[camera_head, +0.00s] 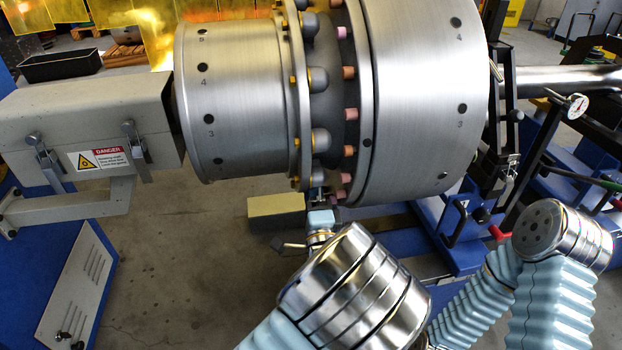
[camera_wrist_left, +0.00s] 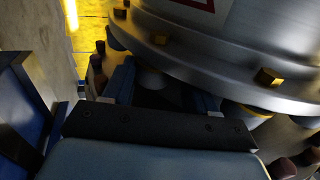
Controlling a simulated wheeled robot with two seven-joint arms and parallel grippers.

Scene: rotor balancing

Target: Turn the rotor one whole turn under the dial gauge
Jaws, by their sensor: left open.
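The rotor (camera_head: 330,95) is a large brushed-metal drum lying horizontally, with numbered dots, brass bolts and a ring of grey domes and pink studs around its middle. My left gripper (camera_head: 318,197) is under the rotor's middle ring, mostly hidden behind my wrist. In the left wrist view my left gripper (camera_wrist_left: 163,88) is open, its two blue fingers pointing at the underside of the rotor's bolted flange (camera_wrist_left: 210,65). Whether they touch it I cannot tell. The dial gauge (camera_head: 577,106) stands right of the rotor on a dark stand; its reading is too small. My right gripper does not show.
A grey housing (camera_head: 85,125) with a danger label and latches adjoins the rotor's left end. A yellowish block (camera_head: 276,204) sits below the rotor. Black clamps and a blue machine bed (camera_head: 455,240) stand at right. The floor (camera_head: 180,270) at lower left is clear.

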